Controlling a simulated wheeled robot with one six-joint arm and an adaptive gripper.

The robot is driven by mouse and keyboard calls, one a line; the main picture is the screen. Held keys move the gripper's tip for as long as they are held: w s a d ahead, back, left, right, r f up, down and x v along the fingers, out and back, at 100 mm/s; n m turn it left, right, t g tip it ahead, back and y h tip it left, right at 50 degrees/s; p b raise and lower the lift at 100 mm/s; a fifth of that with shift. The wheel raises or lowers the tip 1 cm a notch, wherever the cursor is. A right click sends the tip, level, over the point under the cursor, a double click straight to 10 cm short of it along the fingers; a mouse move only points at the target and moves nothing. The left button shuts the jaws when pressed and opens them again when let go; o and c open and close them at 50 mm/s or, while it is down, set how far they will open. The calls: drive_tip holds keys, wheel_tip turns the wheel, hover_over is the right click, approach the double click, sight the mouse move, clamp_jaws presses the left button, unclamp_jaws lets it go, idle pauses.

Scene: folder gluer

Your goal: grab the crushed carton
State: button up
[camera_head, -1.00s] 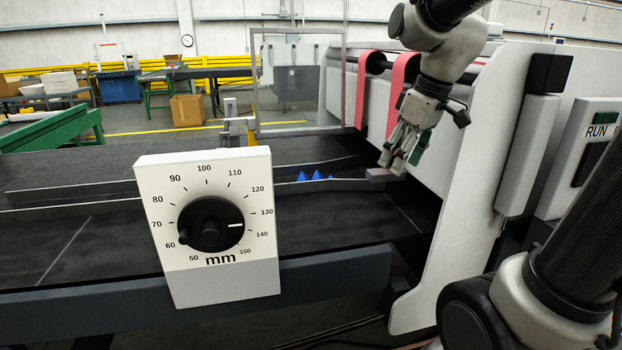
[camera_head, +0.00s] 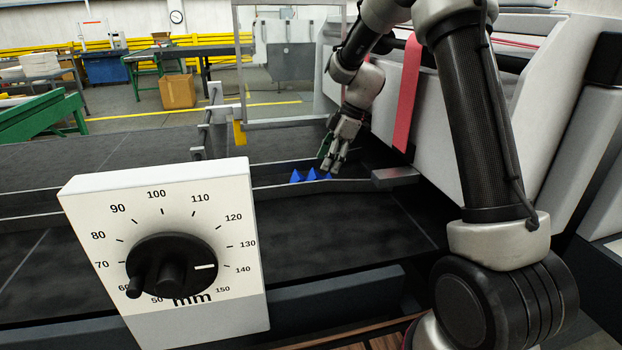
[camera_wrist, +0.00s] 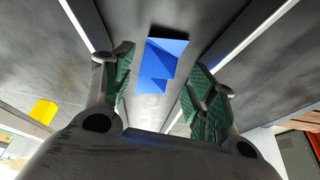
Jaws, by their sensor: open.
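The crushed carton (camera_head: 311,175) is a small blue, jagged, folded shape on the dark belt, beside a low grey guide rail that hides its lower part in the head view. In the wrist view the blue carton (camera_wrist: 161,62) lies ahead of my gripper, roughly centred between the fingers, with angular folds. My gripper (camera_head: 328,165) is just above and beside the carton in the head view. In the wrist view my gripper (camera_wrist: 160,92) is open, its green finger pads apart, with nothing between them that I can tell is touched.
Long rails (camera_head: 280,189) run along the belt on both sides of the carton. A white dial panel (camera_head: 170,250) marked in mm stands in front. The white machine body (camera_head: 440,140) with a red belt (camera_head: 408,95) is at the right. The belt left of the carton is mostly clear.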

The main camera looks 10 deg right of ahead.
sight(322, 174)
drive_tip(key=x, duration=0.4)
drive_tip(key=shift+f, duration=0.4)
drive_tip(key=shift+s, duration=0.1)
drive_tip(key=c, duration=0.6)
